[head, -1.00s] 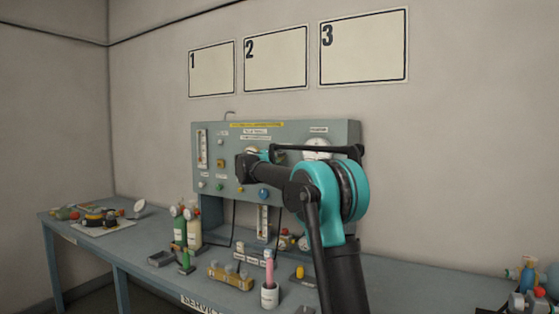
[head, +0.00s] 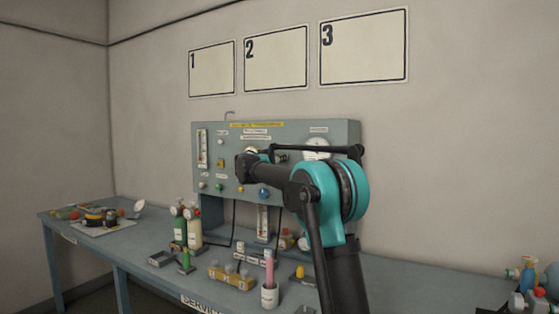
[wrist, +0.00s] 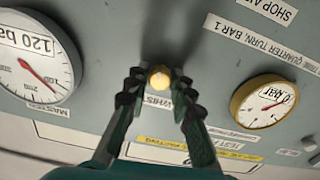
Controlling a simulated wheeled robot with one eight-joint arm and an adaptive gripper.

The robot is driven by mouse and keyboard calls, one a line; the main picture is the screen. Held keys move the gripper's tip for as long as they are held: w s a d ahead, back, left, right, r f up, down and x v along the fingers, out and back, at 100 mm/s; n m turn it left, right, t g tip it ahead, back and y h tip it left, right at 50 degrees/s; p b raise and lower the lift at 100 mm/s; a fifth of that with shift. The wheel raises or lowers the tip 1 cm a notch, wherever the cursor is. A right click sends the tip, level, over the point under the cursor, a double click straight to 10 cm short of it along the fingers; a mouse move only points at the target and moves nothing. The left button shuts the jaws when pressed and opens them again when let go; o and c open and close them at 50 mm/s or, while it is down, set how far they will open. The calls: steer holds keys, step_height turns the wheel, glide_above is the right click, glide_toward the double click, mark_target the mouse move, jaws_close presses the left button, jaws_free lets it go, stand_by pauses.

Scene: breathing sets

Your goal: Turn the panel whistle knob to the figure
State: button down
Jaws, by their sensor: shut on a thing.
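The grey-green test panel (head: 290,132) stands at the back of the bench in the head view, partly covered by my arm. In the wrist view a small brass whistle knob (wrist: 159,77) sits on the panel face, above a label partly hidden by a finger that reads "WHIS...". My gripper (wrist: 158,84) is shut on the knob, with a dark ridged fingertip on each side of it.
In the wrist view a gauge marked 120 bar (wrist: 36,58) is left of the knob and a brass-rimmed gauge (wrist: 264,101) is right. Bottles (head: 186,226), a cup (head: 269,295) and small parts stand on the blue bench (head: 385,283) below.

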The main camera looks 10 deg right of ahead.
steer(key=shift+m, duration=1.9)
steer(key=c, duration=1.3)
jaws_free()
steer(key=v, duration=1.2)
